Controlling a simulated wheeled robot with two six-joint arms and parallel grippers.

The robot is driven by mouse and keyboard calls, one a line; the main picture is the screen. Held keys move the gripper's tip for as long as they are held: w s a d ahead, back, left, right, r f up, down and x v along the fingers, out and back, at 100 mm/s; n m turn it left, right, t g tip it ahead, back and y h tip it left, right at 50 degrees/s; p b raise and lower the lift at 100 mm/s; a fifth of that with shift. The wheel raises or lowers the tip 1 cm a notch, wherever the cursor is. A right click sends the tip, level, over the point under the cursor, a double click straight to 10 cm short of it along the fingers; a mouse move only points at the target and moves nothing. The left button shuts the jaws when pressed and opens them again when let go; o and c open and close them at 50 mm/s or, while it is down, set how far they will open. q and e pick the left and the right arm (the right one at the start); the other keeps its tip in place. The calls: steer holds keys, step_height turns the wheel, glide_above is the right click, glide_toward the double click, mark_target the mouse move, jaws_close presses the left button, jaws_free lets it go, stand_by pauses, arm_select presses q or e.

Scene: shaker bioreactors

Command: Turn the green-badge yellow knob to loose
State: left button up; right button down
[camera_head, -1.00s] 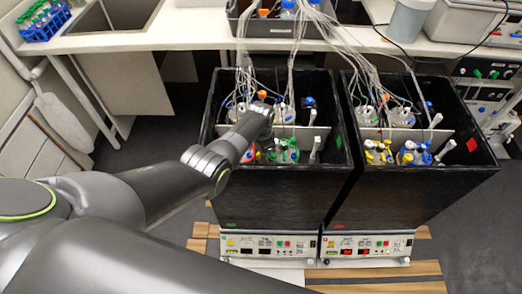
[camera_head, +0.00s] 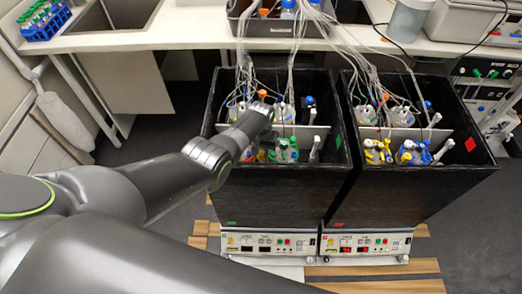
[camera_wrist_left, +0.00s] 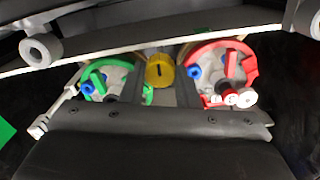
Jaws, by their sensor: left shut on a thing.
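The yellow knob (camera_wrist_left: 160,71) with a dark slot mark shows in the left wrist view, between a green-topped vessel (camera_wrist_left: 105,80) and a red-topped vessel (camera_wrist_left: 222,72). My left gripper (camera_wrist_left: 162,88) is shut on the knob, its dark fingers on either side of it. In the head view my left arm reaches down into the left black box (camera_head: 270,195), which bears a green badge (camera_head: 338,141). The arm hides the knob and the fingertips there. My right gripper is not in view.
A second black box (camera_head: 400,195) with a red badge (camera_head: 471,145) stands close on the right. It holds yellow-topped and blue-topped vessels. Cables (camera_head: 300,45) run from the boxes up to the bench (camera_head: 170,38). A pale divider (camera_wrist_left: 150,42) spans the box beside the knob.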

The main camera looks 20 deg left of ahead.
arm_select(q)
steer(key=shift+w+n, duration=0.1)
steer(key=shift+n, duration=0.2)
steer(key=o, duration=1)
steer(key=shift+c, duration=0.2)
steer(key=shift+r+p, duration=0.35)
steer(key=shift+r, duration=0.2)
step_height(320, 180, up, 7)
steer(key=shift+r+p, duration=0.2)
steer(key=shift+p, duration=0.95)
step_height(320, 180, up, 9)
